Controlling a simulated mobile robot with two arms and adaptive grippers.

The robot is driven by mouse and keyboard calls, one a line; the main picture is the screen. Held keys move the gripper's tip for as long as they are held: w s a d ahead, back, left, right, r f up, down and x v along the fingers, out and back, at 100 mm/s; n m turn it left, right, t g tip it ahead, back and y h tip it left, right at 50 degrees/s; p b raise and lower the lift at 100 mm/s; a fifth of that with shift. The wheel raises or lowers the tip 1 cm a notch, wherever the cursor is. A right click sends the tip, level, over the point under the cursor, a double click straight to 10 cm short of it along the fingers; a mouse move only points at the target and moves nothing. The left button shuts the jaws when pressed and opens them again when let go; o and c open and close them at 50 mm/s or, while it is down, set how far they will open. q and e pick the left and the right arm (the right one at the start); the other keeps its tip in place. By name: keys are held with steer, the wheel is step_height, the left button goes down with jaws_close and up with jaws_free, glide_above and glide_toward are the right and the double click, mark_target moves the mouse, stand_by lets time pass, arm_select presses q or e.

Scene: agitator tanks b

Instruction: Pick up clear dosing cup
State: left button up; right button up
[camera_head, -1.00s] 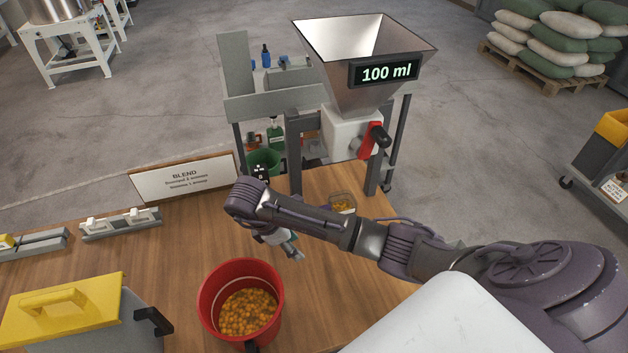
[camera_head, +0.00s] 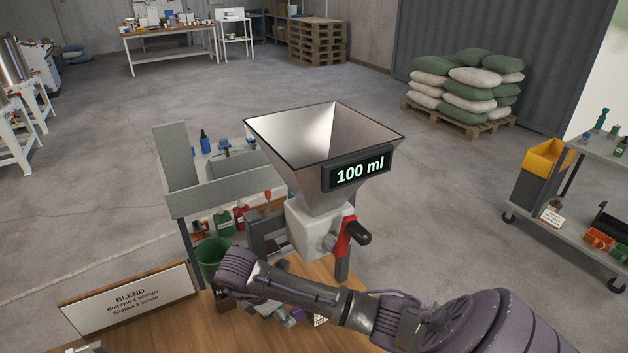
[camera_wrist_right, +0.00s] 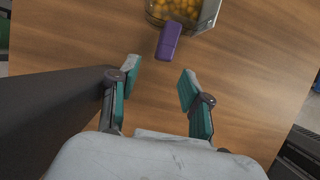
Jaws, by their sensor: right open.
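The clear dosing cup (camera_wrist_right: 184,12) shows at the top of the right wrist view, cut off by the frame edge. It holds orange-yellow balls, and its purple handle (camera_wrist_right: 169,41) points toward my right gripper (camera_wrist_right: 160,74). The gripper is open and empty. Its two teal-padded fingers stand apart over the wooden table, with the handle just beyond the tips, roughly in line with the gap. In the head view my right arm crosses the table's front and mostly hides the cup area. My left gripper is not in view.
A metal hopper (camera_head: 322,140) with a "100 ml" display (camera_head: 358,170) and red-black valve handle (camera_head: 348,236) stands over the table. A BLEND sign (camera_head: 130,303) and a green bucket (camera_head: 212,257) are to the left. Bare wood (camera_wrist_right: 60,45) surrounds the gripper.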

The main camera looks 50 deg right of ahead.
mark_target(297, 315)
steer(key=shift+s+d+r, duration=0.1)
steer(key=shift+s+d, duration=0.1)
steer(key=shift+d, duration=0.3)
steer(key=p+x, duration=0.1)
steer(key=x, duration=0.3)
steer(key=shift+s+d+p, duration=0.15)
steer(key=shift+d+p, duration=0.2)
steer(key=shift+d, duration=0.1)
steer(key=shift+d+f, duration=0.1)
steer(key=shift+f, duration=0.4)
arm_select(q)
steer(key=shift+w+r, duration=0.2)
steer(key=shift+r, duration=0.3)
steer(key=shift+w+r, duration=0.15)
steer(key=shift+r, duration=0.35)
arm_select(e)
jaws_close()
